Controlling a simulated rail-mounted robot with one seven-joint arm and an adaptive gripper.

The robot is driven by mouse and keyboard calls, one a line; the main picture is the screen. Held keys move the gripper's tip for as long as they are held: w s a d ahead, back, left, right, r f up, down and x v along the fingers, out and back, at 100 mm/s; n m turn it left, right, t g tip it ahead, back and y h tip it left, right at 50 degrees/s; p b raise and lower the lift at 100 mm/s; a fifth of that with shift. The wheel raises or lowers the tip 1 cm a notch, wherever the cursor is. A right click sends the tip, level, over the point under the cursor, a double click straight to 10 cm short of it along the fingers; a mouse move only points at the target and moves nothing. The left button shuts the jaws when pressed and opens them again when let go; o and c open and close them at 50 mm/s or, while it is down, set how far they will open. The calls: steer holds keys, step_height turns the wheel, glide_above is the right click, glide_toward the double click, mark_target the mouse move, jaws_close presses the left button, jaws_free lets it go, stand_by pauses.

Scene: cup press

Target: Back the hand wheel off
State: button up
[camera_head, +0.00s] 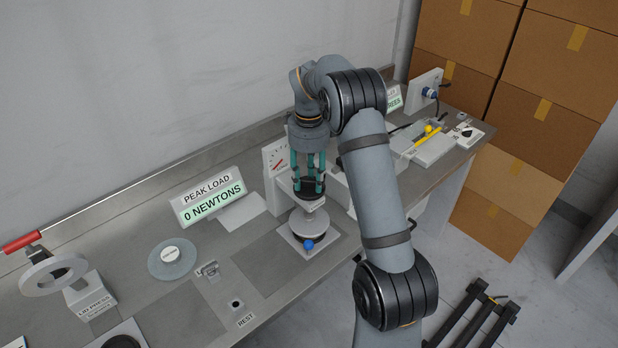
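The press (280,158) stands mid-bench, with a dial and red marks on its white upright. My gripper (308,188) points down over it with teal fingers. A dark round part, seemingly the hand wheel (309,196), shows at the fingertips. The fingers are beside or around it; whether they grip it is too small to tell. Below are a pale spindle and a grey round plate (309,224) with a blue knob (307,244) at its front. The display (213,203) reads PEAK LOAD 0 NEWTONS.
A lid press (92,300) with a grey ring and red handle stands at left. A round disc (172,258), a small metal fitting (208,270) and a REST spot (243,318) lie between. A device with a yellow bar (428,142) is at right. Cardboard boxes (545,90) stand behind.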

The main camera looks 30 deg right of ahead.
steer(key=shift+c, duration=1.2)
jaws_close()
steer(key=shift+n, duration=0.4)
steer(key=n+b, duration=0.1)
steer(key=n, duration=0.2)
steer(key=shift+d+n, duration=0.1)
steer(key=shift+n, duration=0.3)
steer(key=n, duration=0.5)
steer(key=shift+d+b, duration=0.15)
steer(key=shift+b, duration=0.15)
steer(key=shift+n, duration=0.4)
steer(key=shift+o, duration=1.8)
jaws_free()
